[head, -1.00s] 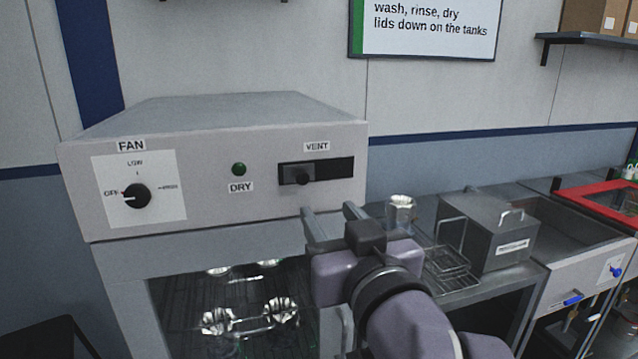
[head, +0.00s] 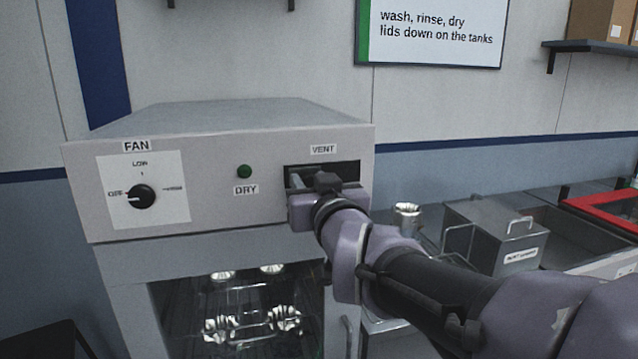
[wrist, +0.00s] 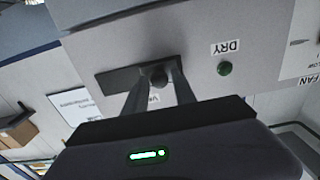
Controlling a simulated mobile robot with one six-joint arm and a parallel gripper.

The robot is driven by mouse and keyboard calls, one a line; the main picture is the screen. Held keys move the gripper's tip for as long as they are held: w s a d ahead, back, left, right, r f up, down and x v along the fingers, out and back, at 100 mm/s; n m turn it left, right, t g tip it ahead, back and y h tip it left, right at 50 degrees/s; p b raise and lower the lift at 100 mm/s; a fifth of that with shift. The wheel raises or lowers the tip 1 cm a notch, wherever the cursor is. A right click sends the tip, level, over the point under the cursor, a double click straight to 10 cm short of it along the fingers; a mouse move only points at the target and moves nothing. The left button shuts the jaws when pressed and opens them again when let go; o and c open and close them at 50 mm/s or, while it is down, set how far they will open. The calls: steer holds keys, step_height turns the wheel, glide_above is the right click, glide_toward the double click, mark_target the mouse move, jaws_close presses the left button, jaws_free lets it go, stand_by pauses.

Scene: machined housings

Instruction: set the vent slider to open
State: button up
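The vent slider is a dark slot (head: 350,171) under the VENT label on the grey panel of the dryer. Its round black knob (wrist: 158,76) shows in the wrist view, off the slot's middle toward the DRY side. In the head view the knob is hidden behind my gripper (head: 309,181), which is up at the slot. In the wrist view the two fingers of my gripper (wrist: 158,84) straddle the knob, one on each side. They look apart, and I cannot make out clear contact with the knob.
A FAN dial (head: 141,196) and a green DRY lamp (head: 244,171) are left of the slot. Below is the dryer's open chamber with shiny metal parts (head: 285,318). To the right stand a metal cup (head: 406,214) and a grey lidded box (head: 492,235).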

jaws_close()
stand_by(1.2)
